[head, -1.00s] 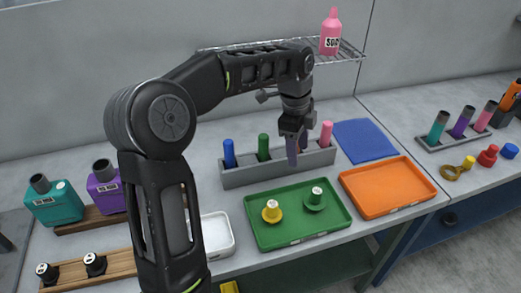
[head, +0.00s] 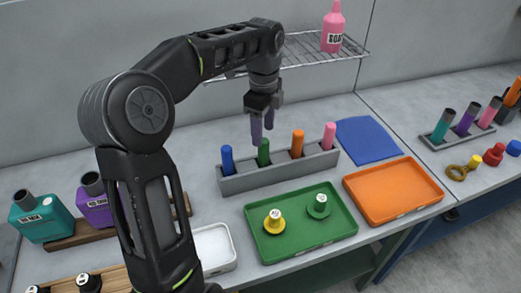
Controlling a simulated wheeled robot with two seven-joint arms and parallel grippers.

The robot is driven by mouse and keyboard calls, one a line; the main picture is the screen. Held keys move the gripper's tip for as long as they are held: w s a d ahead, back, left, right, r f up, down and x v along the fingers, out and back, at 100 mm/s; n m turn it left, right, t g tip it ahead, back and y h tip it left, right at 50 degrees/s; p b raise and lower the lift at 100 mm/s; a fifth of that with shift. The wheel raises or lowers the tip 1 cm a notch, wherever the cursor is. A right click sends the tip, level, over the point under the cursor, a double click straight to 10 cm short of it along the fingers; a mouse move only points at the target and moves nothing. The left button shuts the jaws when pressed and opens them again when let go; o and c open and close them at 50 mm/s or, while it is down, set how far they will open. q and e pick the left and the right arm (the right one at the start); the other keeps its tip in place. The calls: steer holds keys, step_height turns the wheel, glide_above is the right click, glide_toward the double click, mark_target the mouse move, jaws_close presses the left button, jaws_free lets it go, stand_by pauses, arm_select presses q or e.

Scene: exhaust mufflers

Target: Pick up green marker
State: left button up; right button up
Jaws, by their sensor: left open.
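The green marker (head: 263,153) stands upright in a grey holder (head: 240,184) on the table, between a blue marker (head: 227,159) and an orange marker (head: 297,144). A pink marker (head: 328,136) stands at the holder's right end. My left gripper (head: 262,132) points down with its fingers just above and behind the green marker's top in the picture. It is open and holds nothing. I cannot tell whether a finger touches the marker. My right gripper is out of view.
A green tray (head: 335,228) with a yellow and a green piece lies in front of the holder. An orange tray (head: 420,197) and blue mat (head: 368,140) lie to the right. A wire shelf (head: 305,52) with a pink bottle (head: 332,28) is behind. Teal and purple bottles stand left.

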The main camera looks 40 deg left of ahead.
mark_target(263, 151)
arm_select(q)
steer(key=shift+s+d+r, duration=0.1)
steer(key=shift+d, duration=0.15)
steer(key=shift+a+f, duration=0.1)
steer(key=shift+f, duration=1.25)
step_height(263, 151, down, 5)
steer(key=shift+s+f+p, duration=0.1)
steer(key=shift+s+p, duration=0.05)
steer(key=shift+p, duration=0.5)
steer(key=shift+c, duration=0.4)
jaws_close()
